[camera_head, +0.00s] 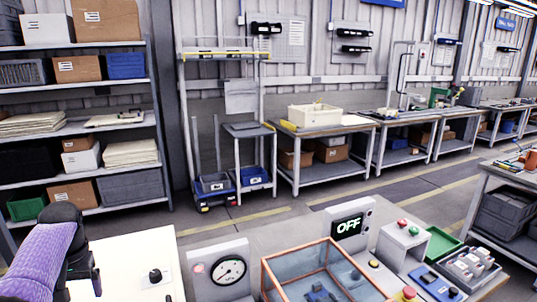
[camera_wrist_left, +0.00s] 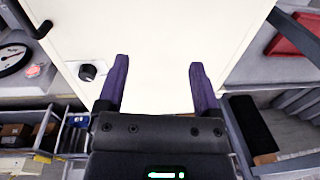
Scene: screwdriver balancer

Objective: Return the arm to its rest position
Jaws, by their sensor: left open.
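My left arm, with a purple sleeve-like link (camera_head: 42,262), comes in at the lower left of the head view. Its dark left gripper (camera_head: 95,272) is over the left part of a cream-white panel (camera_head: 135,250). In the left wrist view the two purple fingers of the left gripper (camera_wrist_left: 160,72) are spread apart, with nothing between them but the cream panel (camera_wrist_left: 160,30) behind. The fingertips are only partly clear in the head view. My right gripper is in neither view.
A black knob (camera_head: 155,276) sits on the cream panel, right of the gripper. A loaded shelf (camera_head: 152,110) stands behind at the left. Open floor lies beyond the bench.

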